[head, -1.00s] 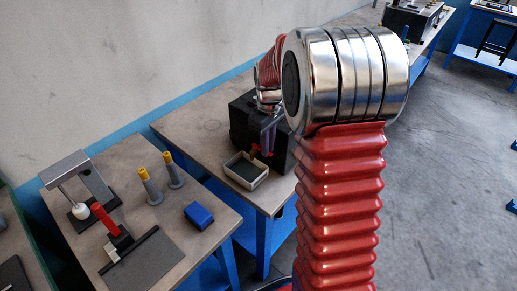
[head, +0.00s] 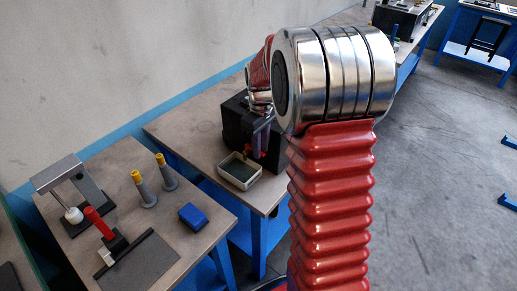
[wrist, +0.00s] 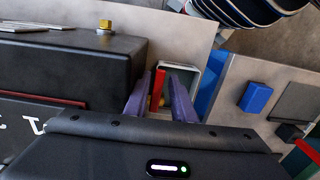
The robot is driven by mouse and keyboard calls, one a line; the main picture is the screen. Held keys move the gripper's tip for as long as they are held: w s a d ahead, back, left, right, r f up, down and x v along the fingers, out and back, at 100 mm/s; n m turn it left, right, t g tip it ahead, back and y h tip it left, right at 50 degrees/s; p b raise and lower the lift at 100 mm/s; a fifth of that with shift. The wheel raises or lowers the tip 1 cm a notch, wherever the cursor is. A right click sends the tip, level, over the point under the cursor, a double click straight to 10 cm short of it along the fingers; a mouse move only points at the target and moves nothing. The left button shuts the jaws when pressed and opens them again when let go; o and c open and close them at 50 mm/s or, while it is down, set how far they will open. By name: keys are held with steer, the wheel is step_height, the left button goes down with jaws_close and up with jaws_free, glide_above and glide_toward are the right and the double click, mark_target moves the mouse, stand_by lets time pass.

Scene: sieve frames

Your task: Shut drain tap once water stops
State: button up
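The black tank (head: 233,118) stands on the middle bench; its dark side fills the left of the wrist view (wrist: 75,62). The red tap lever (wrist: 157,84) shows between my fingers in the wrist view, with a bit of brass (wrist: 162,101) beside it. In the head view the red tap (head: 248,151) is small on the tank's front. A pale tray (head: 227,180) with a dark inside sits below it. My gripper (wrist: 160,88) has two purple fingers, apart, one each side of the lever; contact is not clear. I cannot make out any running water.
The left bench holds a blue block (head: 193,216), two grey posts with yellow tops (head: 165,172), a red-handled device (head: 102,226) and a grey stand (head: 85,185). A brass fitting (wrist: 105,26) tops the tank. Open floor lies to the right.

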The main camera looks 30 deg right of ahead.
step_height(320, 180, up, 8)
stand_by(0.5)
stand_by(0.5)
steer(key=s+a+r+m+t, duration=0.2)
steer(key=s+a+r+t, duration=0.1)
steer(key=s+a+r, duration=0.55)
steer(key=s+a+f+m+t, duration=0.1)
steer(key=s+a, duration=0.3)
steer(key=s, duration=0.3)
steer(key=s+a+f+m+t, duration=0.1)
steer(key=s+a+m, duration=0.1)
steer(key=s, duration=0.5)
steer(key=shift+s+a+f+t, duration=0.2)
steer(key=shift+a+t, duration=0.1)
steer(key=shift+a, duration=0.6)
